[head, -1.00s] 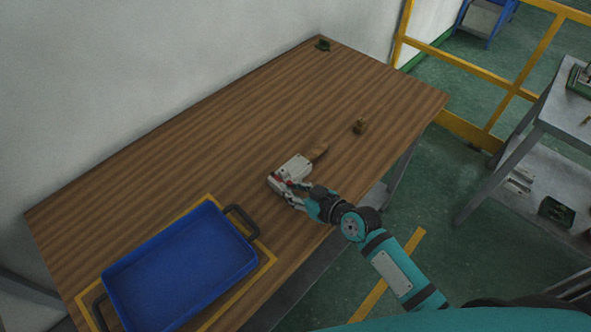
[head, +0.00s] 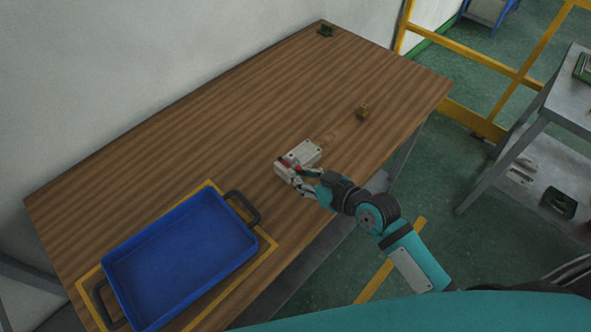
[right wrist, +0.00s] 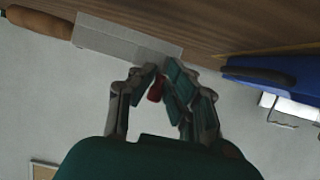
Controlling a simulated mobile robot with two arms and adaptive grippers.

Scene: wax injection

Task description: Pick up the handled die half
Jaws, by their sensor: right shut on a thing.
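The handled die half is a pale grey block (head: 303,153) with a wooden handle (head: 328,137) pointing to the upper right, near the table's front edge. My right gripper (head: 296,178) is shut on its near left end, where a small red part shows. In the right wrist view the block (right wrist: 128,38) sits at the fingertips (right wrist: 160,72), its brown handle (right wrist: 40,22) reaching left. The red part (right wrist: 156,88) shows between the fingers. I cannot tell whether the block is clear of the tabletop. My left gripper is not in view.
A blue tray (head: 247,240) with dark handles lies in a yellow outline at the table's lower left. The table's (head: 220,120) middle is clear.

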